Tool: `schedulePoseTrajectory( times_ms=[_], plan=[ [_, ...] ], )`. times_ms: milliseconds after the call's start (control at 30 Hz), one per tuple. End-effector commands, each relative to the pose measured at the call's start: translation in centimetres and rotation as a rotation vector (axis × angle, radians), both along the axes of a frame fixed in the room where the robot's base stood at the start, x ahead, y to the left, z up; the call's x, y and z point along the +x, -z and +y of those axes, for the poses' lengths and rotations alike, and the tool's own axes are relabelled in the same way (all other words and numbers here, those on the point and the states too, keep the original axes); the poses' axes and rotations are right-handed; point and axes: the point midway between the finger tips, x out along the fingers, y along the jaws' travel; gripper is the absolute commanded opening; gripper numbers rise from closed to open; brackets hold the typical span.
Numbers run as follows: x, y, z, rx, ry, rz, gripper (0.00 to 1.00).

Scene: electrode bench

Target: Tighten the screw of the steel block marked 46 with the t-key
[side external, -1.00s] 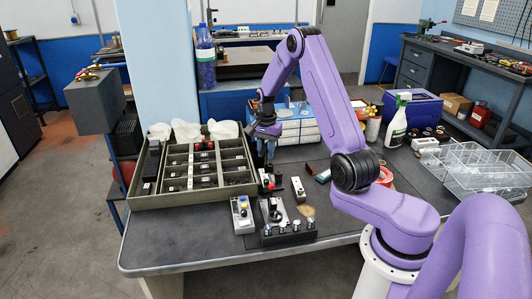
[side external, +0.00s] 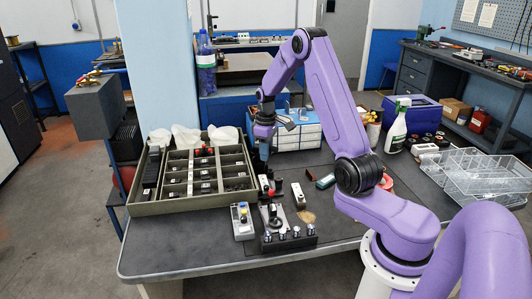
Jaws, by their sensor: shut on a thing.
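My gripper (side external: 264,152) points down over the middle of the bench, just right of the compartment tray. It is shut on a thin dark thing that is mostly hidden between the fingers, apparently the t-key. Just below the fingertips stands a small block with a red part (side external: 265,186). A block with a pale top (side external: 299,195) stands to its right, and another small block (side external: 273,213) stands in front. The number 46 is too small to read on any block. I cannot tell whether the held thing touches a screw.
A divided tray (side external: 150,209) with small dark parts stands on the left. Clear plastic bins (side external: 480,170) are at the right. The front left of the bench is clear.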

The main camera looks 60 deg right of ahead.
Motion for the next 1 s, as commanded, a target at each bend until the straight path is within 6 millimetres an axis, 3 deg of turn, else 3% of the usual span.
schedulePoseTrajectory(
  times_ms=[267,733,1000],
  plan=[
    [0.0,0.1,0.0,0.001,-0.125,0.001,0.0],
    [0.0,3.8,0.0,0.001,-0.125,0.002,0.0],
    [0.0,4.8,0.0,0.0,-0.124,0.0,0.0]
  ],
)
